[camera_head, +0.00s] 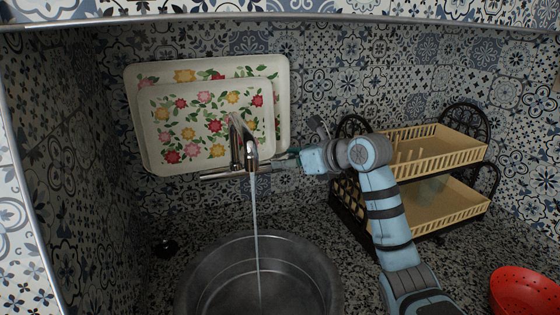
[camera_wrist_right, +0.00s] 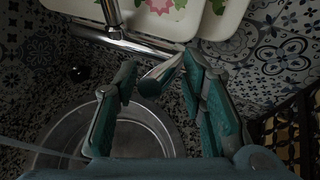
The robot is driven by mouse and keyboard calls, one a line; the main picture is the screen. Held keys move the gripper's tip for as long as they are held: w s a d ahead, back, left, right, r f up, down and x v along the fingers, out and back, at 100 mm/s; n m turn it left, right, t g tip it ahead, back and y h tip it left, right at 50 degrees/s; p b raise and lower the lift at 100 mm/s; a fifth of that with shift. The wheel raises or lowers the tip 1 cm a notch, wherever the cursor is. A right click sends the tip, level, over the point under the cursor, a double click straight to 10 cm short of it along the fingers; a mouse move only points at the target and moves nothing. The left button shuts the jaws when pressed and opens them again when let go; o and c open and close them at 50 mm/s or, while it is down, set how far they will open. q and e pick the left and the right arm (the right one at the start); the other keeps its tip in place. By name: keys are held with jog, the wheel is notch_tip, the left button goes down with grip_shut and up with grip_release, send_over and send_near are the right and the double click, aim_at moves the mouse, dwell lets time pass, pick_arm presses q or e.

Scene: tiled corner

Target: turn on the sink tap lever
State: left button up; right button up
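The chrome sink tap (camera_head: 245,145) stands against the wall with its spout over the round basin. A thin stream of water (camera_head: 256,230) runs from the spout into the basin. My right gripper (camera_head: 292,157) is at the right end of the tap's horizontal bar. In the right wrist view the tap bar (camera_wrist_right: 125,40) crosses the top, and the short tap lever (camera_wrist_right: 158,78) sticks out between the fingers of my right gripper (camera_wrist_right: 161,63). The fingers are apart; whether one touches the lever I cannot tell. My left gripper is not in view.
A metal basin (camera_head: 190,290) is set in the speckled counter below the tap. Two floral trays (camera_head: 205,120) lean on the tiled wall behind it. A two-tier dish rack (camera_head: 435,155) stands right of the tap, and a red colander (camera_head: 525,290) is at lower right.

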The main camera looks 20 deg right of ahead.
jog(key=v, duration=0.8)
jog(key=shift+a, duration=0.1)
